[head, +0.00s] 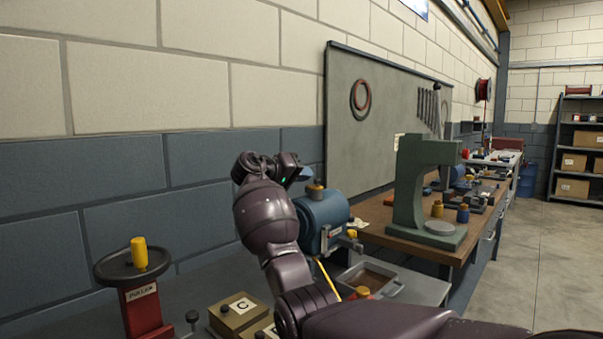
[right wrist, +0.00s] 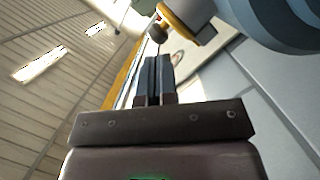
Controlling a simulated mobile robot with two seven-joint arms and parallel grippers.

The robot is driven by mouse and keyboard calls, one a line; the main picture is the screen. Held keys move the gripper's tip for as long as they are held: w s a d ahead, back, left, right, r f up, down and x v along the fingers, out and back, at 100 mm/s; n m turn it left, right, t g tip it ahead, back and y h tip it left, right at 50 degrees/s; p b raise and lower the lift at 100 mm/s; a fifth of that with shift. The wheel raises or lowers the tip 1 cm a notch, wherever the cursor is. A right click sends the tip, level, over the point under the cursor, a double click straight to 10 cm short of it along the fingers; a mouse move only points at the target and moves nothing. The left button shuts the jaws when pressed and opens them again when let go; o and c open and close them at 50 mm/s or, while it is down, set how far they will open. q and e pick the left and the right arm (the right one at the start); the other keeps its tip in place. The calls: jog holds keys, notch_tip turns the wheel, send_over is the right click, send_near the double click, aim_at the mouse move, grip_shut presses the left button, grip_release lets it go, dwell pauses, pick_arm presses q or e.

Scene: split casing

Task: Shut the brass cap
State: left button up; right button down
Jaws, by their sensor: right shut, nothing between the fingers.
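A blue cylindrical casing (head: 325,220) stands on the bench, with a small brass cap (head: 316,188) on its top. I cannot tell whether the cap is open or shut. My right gripper (head: 303,174) is just left of and above the cap in the head view, its fingers partly hidden. In the right wrist view, the right gripper (right wrist: 158,60) has its two dark fingers together and holds nothing. Just beyond the tips is a yellow brass piece (right wrist: 192,36) with a brownish knob, against the blue-grey casing (right wrist: 268,18). My left gripper is not in view.
A red stand with a black handwheel (head: 128,266) and yellow knob is at the lower left. A box marked C (head: 238,309) and a metal tray (head: 372,280) are in front of the casing. A green press (head: 412,190) stands to the right. The wall is close behind.

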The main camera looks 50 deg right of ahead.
jog(key=shift+s+f+m+t, duration=0.2)
jog(key=shift+s+m+t, duration=0.3)
jog(key=shift+m, duration=0.7)
